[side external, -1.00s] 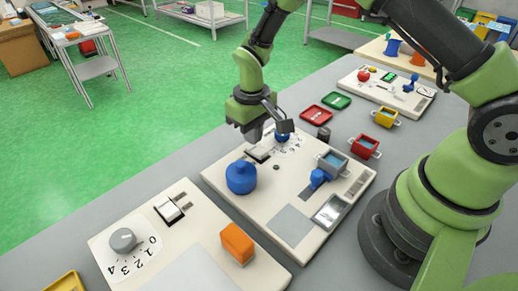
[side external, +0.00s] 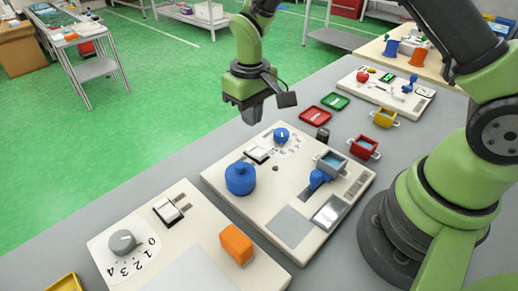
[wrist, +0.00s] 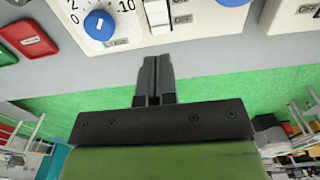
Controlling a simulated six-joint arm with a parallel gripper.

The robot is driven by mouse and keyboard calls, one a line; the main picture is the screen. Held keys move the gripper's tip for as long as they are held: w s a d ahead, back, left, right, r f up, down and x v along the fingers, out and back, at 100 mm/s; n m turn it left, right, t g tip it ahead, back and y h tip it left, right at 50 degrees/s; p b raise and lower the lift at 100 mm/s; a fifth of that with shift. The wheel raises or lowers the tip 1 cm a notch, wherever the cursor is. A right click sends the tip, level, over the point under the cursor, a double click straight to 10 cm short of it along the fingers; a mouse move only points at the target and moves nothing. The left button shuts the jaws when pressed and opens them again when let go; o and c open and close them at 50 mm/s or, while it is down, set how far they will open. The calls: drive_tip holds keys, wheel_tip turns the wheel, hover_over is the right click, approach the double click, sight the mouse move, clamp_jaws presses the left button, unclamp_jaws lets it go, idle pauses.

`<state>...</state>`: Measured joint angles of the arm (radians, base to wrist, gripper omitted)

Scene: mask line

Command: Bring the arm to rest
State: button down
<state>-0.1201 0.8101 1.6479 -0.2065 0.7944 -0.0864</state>
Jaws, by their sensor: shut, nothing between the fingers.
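My gripper (side external: 250,112) hangs in the air above the far edge of the middle white panel (side external: 222,176), apart from everything on it. In the wrist view my gripper (wrist: 155,62) has its two dark fingers together with nothing between them. Below it on the middle panel are a blue dial (side external: 281,135) and a white rocker switch (side external: 257,154). The blue dial also shows in the wrist view (wrist: 100,26), among printed numbers, with the rocker switch (wrist: 158,15) beside it.
The near panel holds a grey dial (side external: 123,241) and an orange block (side external: 237,244). Red (side external: 316,116) and green (side external: 335,101) trays and a red bin (side external: 364,147) stand behind. Air around my gripper is clear.

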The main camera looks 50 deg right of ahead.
wheel_tip(320, 180, up, 10)
drive_tip(key=s+m+t, duration=0.1)
drive_tip(key=s+t, duration=0.1)
drive_tip(key=s, duration=0.1)
drive_tip(key=s+r+m+t+y, duration=0.1)
drive_tip(key=s+r+t, duration=0.1)
drive_tip(key=s+r, duration=0.3)
drive_tip(key=s+d+r+m+t+y, duration=0.1)
drive_tip(key=s+r, duration=0.5)
drive_tip(key=s, duration=0.6)
drive_tip(key=shift+s+d+m+t, duration=0.25)
drive_tip(key=shift+m+t, duration=0.25)
drive_tip(key=shift+t, duration=0.6)
